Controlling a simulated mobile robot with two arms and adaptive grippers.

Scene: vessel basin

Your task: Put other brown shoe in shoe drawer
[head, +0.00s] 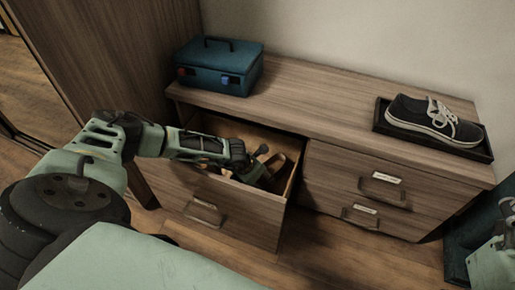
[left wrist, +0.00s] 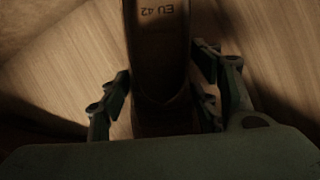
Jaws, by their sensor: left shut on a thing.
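The shoe drawer (head: 236,213) at the lower left of the dresser is pulled open. My left arm reaches over it, and my left gripper (head: 254,172) is low inside the opening. In the left wrist view, my left gripper (left wrist: 160,92) has its fingers on both sides of a brown shoe (left wrist: 158,50) marked EU 42 inside and is shut on it. Brown shoe parts (head: 275,164) show beside the gripper in the head view; I cannot tell whether they are one shoe or two. My gripper hides much of the drawer's inside.
A blue toolbox (head: 217,68) stands on the dresser top (head: 310,104) at left. A black-and-white sneaker (head: 432,118) sits on a dark tray (head: 381,127) at right. The right-hand drawers (head: 375,190) are closed. A tall wooden cabinet (head: 110,60) stands at left.

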